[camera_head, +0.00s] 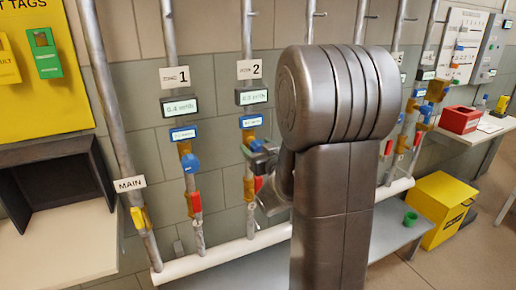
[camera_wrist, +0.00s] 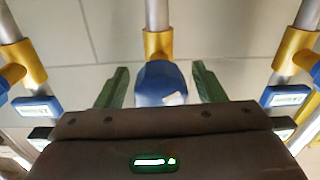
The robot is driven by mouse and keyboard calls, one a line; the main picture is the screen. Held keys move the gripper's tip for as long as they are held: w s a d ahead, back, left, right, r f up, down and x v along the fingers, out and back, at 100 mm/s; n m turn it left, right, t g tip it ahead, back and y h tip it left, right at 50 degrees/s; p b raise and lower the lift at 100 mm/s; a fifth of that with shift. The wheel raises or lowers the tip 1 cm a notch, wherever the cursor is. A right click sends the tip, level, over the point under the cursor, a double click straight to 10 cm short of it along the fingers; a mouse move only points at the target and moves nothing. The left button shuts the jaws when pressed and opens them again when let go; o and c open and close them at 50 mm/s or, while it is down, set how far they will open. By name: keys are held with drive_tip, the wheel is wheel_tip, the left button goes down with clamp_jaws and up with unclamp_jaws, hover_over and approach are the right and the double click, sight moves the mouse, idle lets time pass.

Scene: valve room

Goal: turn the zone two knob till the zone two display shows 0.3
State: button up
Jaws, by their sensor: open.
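The zone two display (camera_head: 251,97) hangs below the "ZONE 2" sign (camera_head: 250,69) on the second pipe. Its lit digits are too small to read surely. The zone two knob is blue and mostly hidden behind my gripper (camera_head: 262,155) in the head view. In the wrist view the blue knob (camera_wrist: 158,82), with a pale mark on it, sits in front of a yellow fitting (camera_wrist: 158,43). My gripper's green fingers (camera_wrist: 160,80) stand apart on either side of the knob, with a visible gap on each side.
The zone one pipe, with its blue knob (camera_head: 190,163) and red lever (camera_head: 196,202), is close on the left. Neighbouring yellow fittings flank my gripper in the wrist view (camera_wrist: 22,62). My arm hides the pipes right of zone two. A yellow box (camera_head: 437,208) stands at right.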

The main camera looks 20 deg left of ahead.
drive_tip(key=c, duration=1)
drive_tip(key=shift+m, duration=0.3)
drive_tip(key=m+b, duration=0.1)
drive_tip(key=m, duration=0.2)
drive_tip(key=shift+b, duration=0.35)
drive_tip(key=shift+m, duration=2.5)
drive_tip(key=shift+b, duration=0.3)
drive_tip(key=o, duration=1)
